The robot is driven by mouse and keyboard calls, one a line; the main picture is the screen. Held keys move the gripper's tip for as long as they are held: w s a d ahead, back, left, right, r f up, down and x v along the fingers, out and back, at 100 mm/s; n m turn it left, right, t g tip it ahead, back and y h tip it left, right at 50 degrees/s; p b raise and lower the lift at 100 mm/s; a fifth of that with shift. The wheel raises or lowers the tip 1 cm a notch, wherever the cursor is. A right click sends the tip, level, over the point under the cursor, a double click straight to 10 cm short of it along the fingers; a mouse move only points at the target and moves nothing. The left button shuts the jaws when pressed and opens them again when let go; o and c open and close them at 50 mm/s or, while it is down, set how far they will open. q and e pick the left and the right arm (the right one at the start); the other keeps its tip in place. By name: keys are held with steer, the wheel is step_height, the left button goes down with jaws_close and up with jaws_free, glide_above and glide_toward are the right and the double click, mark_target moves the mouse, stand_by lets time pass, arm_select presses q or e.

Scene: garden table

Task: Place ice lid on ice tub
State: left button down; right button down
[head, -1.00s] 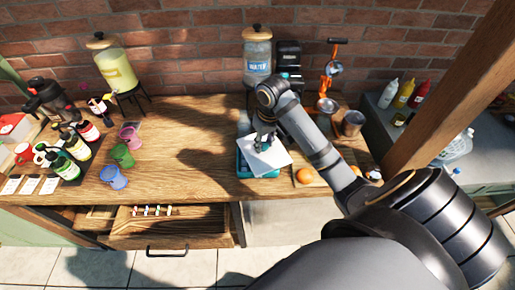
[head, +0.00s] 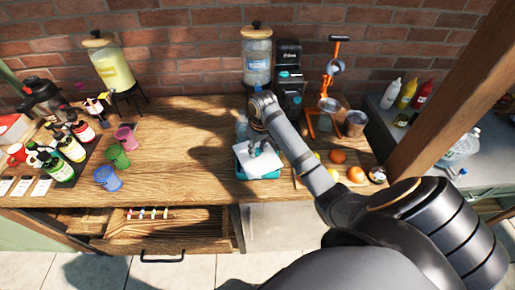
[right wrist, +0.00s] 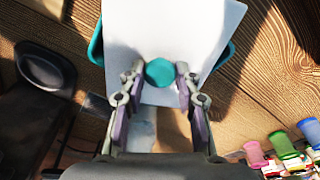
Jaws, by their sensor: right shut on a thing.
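The ice lid (head: 266,163) is a white square plate with a teal knob, which shows in the right wrist view (right wrist: 159,72). My right gripper (head: 257,145) is shut on the knob and holds the lid from above. The teal ice tub (head: 264,178) stands on the wooden table under the lid. In the right wrist view, the tub's teal edges (right wrist: 96,48) stick out on both sides of the white lid (right wrist: 185,30). The lid hides most of the tub's opening. I cannot tell whether the lid touches the rim. My left gripper is not in view.
A board with oranges (head: 338,157) lies right of the tub. A water dispenser (head: 257,60), a black machine (head: 288,75) and an orange juicer (head: 330,100) stand behind. Coloured cups (head: 118,156) and bottles are at left. An open drawer (head: 160,228) juts out below.

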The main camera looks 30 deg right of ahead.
mark_target(258, 152)
steer(key=c, duration=1)
jaws_free()
steer(key=shift+f, duration=0.15)
steer(key=shift+o, duration=0.2)
steer(key=shift+r, duration=0.2)
steer(key=r, duration=0.5)
steer(key=shift+s+r, duration=0.25)
step_height(258, 152, up, 6)
steer(key=s+p, duration=0.1)
steer(key=p, duration=0.4)
steer(key=shift+r+p, duration=0.25)
steer(key=shift+p, duration=0.1)
